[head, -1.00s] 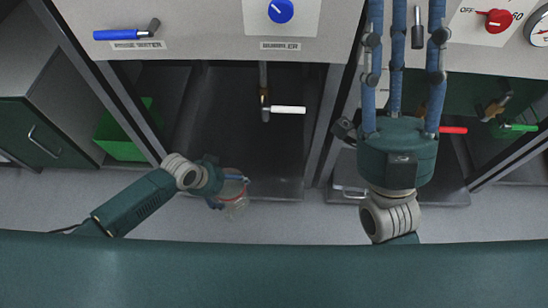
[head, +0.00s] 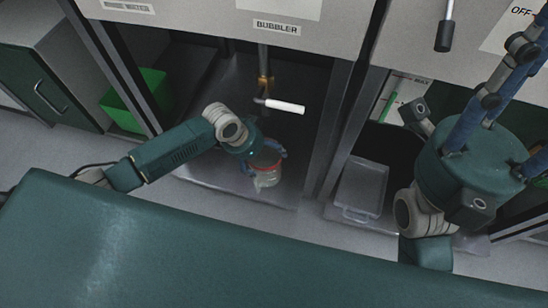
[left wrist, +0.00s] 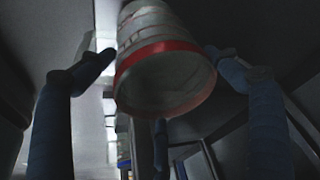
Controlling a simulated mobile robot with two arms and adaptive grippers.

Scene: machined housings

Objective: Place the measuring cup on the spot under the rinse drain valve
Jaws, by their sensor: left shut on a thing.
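The measuring cup (head: 267,179) is clear with a red band. It is held in my left gripper (head: 264,158), inside the front of the bay labelled BUBBLER. In the left wrist view the cup (left wrist: 165,80) sits between the blue fingers (left wrist: 160,65), its red-rimmed open end facing the camera. A white-handled valve (head: 285,106) on a brass fitting hangs behind and above the cup; I cannot tell whether it is the rinse drain valve. The cup is apart from it. My right gripper (head: 512,85) has its blue fingers spread, pointing up, partly cut off at the right edge. Any spot marking is not visible.
Dark posts (head: 345,110) divide the bays. The dark bay floor (head: 205,165) around the cup looks clear.

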